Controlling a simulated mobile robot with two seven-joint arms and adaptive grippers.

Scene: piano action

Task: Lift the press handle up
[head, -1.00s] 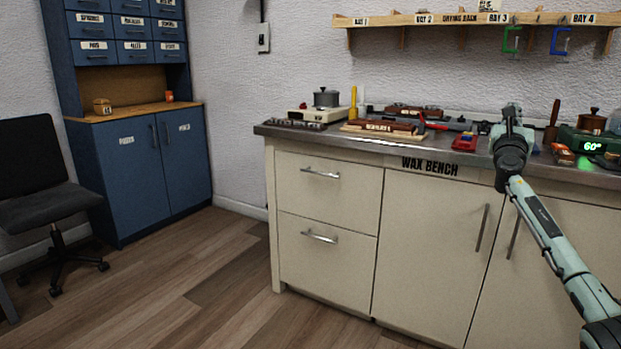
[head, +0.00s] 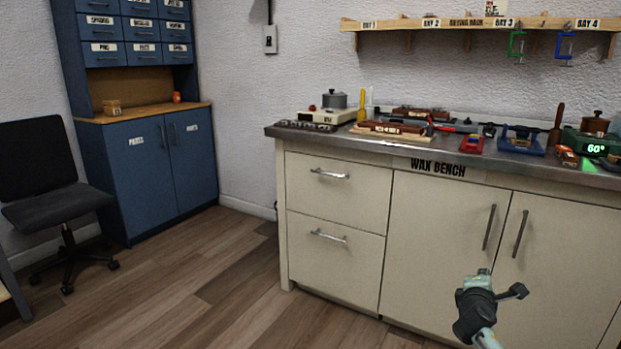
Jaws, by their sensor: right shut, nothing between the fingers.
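A long, low tool with a black bar and a red part (head: 440,126) lies along the back of the wax bench (head: 350,142). I cannot tell whether it is the press handle or whether it is raised. A blue device with a pale bar (head: 521,139) stands to its right, and a small red piece (head: 471,144) sits between them. My right gripper (head: 515,292) is shut and empty. It shows low in front of the bench's cabinet doors, below the worktop and apart from everything on it. My left gripper is out of view.
The bench also holds a hot plate with a grey pot (head: 334,98), a labelled wooden block (head: 392,129) and a green unit (head: 592,144) reading 60°. A drying rack (head: 443,24) hangs above. A chair (head: 45,190) and blue cabinet (head: 165,165) stand left. The floor between is clear.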

